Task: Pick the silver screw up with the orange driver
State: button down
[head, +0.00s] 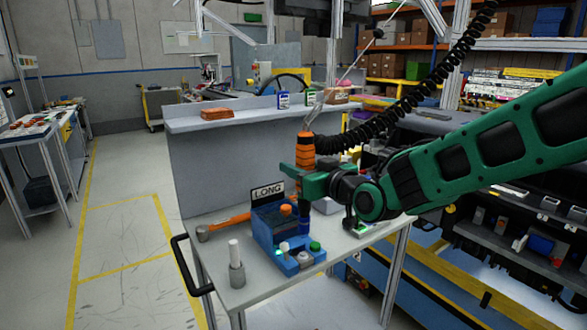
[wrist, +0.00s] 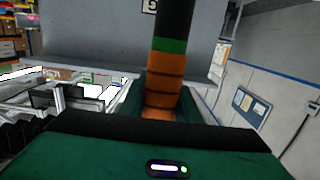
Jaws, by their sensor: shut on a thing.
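My gripper (head: 304,181) is shut on the orange driver (head: 305,150), which stands about upright above the worktable. The driver also shows in the wrist view (wrist: 165,78), with a green band and a black part beyond its orange body. In the head view, the driver's dark lower end is close to the blue screw feeder (head: 272,232) and partly merges with it. The feeder has a sign reading LONG (head: 268,190) behind it. I cannot make out the silver screw in either view. The driver's tip is not clear either.
A grey holder with a white peg (head: 236,262) stands at the table's front left. An orange-handled tool (head: 228,222) lies behind it. A grey panel with a shelf (head: 240,115) rises behind the table. A black coiled cable (head: 425,85) hangs above my arm.

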notch_tip(320, 180, down, 6)
jog(key=shift+f, duration=0.15)
dwell(0.8)
jog(key=shift+a+f, duration=0.15)
jog(key=shift+f, duration=0.55)
dwell(2.1)
jog(key=shift+r, duration=0.1)
jog(key=shift+r, duration=2.2)
jog(key=shift+s, duration=0.1)
